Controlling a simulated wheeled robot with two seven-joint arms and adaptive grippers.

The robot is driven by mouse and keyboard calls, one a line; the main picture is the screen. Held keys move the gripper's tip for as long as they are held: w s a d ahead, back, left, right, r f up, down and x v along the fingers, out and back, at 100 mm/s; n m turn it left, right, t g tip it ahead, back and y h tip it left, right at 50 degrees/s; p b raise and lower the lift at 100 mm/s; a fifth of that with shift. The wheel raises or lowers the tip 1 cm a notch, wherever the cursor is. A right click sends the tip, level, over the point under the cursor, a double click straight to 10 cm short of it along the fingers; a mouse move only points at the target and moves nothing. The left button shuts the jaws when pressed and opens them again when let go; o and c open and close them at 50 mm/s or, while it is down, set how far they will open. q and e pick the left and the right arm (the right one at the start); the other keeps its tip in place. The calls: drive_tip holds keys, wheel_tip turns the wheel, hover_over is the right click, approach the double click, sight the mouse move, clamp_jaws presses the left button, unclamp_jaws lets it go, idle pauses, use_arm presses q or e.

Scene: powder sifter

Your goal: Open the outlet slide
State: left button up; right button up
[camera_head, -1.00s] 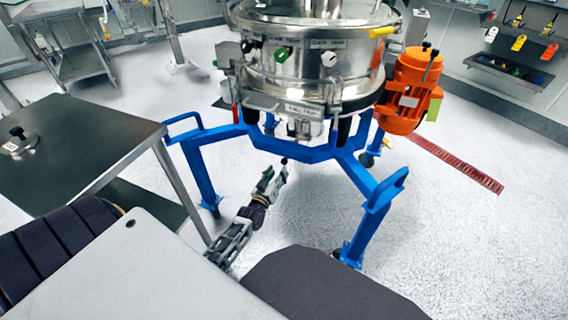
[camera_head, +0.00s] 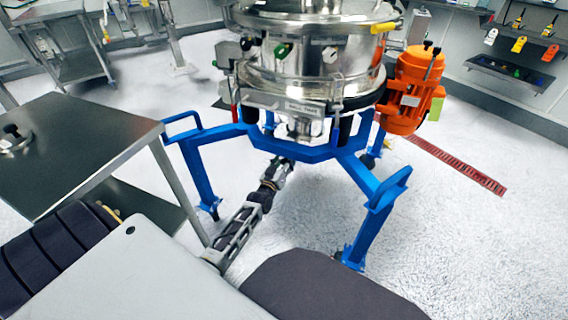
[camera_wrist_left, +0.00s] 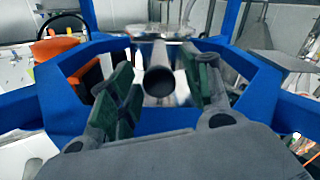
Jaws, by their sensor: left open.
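The steel sifter (camera_head: 305,65) stands on a blue frame (camera_head: 250,145), with its metal outlet (camera_head: 302,128) hanging below the drum. My left gripper (camera_head: 284,162) is under the frame's front bar, below the outlet. In the left wrist view its two green-padded fingers (camera_wrist_left: 160,92) are apart. Between them, ahead, is a round dark end on a shiny metal cylinder (camera_wrist_left: 159,83). I cannot tell whether this is the slide's handle or the outlet pipe, or whether the fingers touch it. The outlet slide is not clearly visible in the head view. My right gripper is not in view.
Blue legs (camera_head: 362,225) stand either side of my left arm. A steel table (camera_head: 75,150) is at the left. An orange motor (camera_head: 408,90) hangs at the frame's right. A red floor grate (camera_head: 455,165) and open floor lie to the right.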

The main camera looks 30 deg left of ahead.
use_arm(q)
clamp_jaws()
idle(0.4)
drive_tip(key=shift+s, duration=0.1)
